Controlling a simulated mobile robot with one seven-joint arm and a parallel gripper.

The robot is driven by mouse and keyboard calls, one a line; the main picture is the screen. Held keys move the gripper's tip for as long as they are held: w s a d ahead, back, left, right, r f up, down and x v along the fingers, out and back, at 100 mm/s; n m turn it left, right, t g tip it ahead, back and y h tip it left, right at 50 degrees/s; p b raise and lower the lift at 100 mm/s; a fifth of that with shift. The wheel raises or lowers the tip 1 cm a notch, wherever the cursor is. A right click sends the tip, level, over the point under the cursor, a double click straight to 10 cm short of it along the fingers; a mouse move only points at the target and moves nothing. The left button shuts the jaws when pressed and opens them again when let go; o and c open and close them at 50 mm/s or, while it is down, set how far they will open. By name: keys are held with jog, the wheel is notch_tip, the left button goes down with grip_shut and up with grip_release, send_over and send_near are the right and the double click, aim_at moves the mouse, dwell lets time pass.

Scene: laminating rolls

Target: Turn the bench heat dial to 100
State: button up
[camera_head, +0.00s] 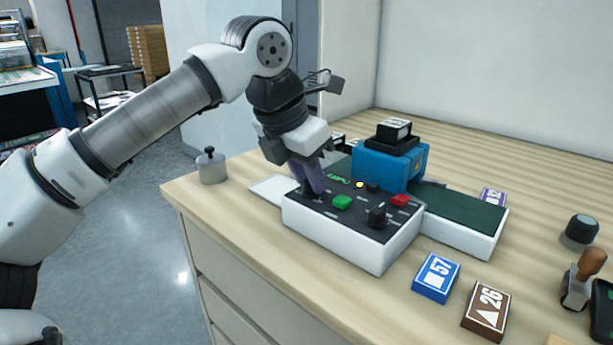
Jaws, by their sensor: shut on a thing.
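The control box (340,243) is white with a dark top panel and sits on the wooden bench. My gripper (312,191) points down at the left part of this panel, its fingers shut on a dark knob that they mostly hide. I take this knob to be the heat dial; its markings and setting cannot be read. A second black knob (377,216) stands free near the panel's front right. A green button (342,202) lies between the two, and a red button (400,200) is at the back right. A small green display (338,181) is too small to read.
A blue unit (390,168) stands behind the panel, beside a dark green bed (462,212). A blue box marked 57 (436,277) and a brown box marked 26 (486,305) lie in front. A grey weight (211,167) stands left; a stamp (583,278) stands right.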

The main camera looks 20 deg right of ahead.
jog(key=shift+s+n+t+y+b, duration=0.15)
jog(key=shift+n+t+y+b, duration=0.35)
jog(key=shift+n, duration=1.4)
jog(key=shift+d, duration=0.1)
jog(key=o, duration=1)
jog(key=p+v, duration=0.1)
jog(key=v, duration=0.6)
jog(key=p+v, duration=0.1)
jog(key=v, duration=0.6)
jog(key=shift+s+f, duration=0.15)
jog(key=shift+s, duration=0.05)
